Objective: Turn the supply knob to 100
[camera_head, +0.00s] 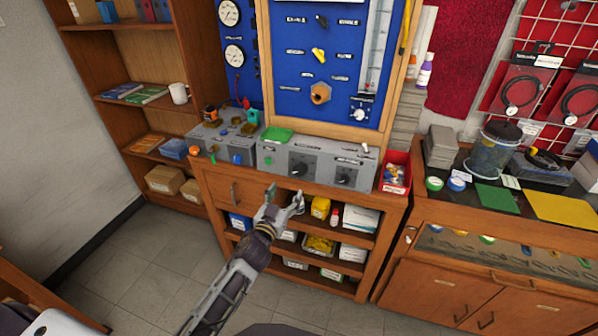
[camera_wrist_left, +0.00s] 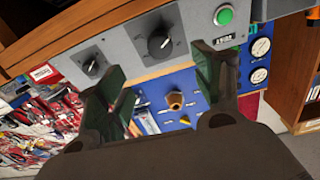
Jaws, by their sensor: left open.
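A grey control box (camera_head: 325,157) sits on the wooden bench. It carries two black dial knobs, a left one (camera_head: 302,166) and a right one (camera_head: 346,178), and a green button (camera_head: 268,160). Their labels are too small to read, so I cannot tell which is the supply knob. My left gripper (camera_head: 286,194) is open and empty, in front of and below the box. In the left wrist view, the picture is turned over; the left knob (camera_wrist_left: 159,43) shows between and beyond the open fingers (camera_wrist_left: 162,66), apart from them. The right knob (camera_wrist_left: 92,66) and green button (camera_wrist_left: 224,16) also show.
A blue board (camera_head: 295,65) with gauges and fittings stands behind the box. Another grey box (camera_head: 222,146) is to its left, and a red bin (camera_head: 396,172) to its right. The bench's front edge and open shelves (camera_head: 330,228) are near my gripper.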

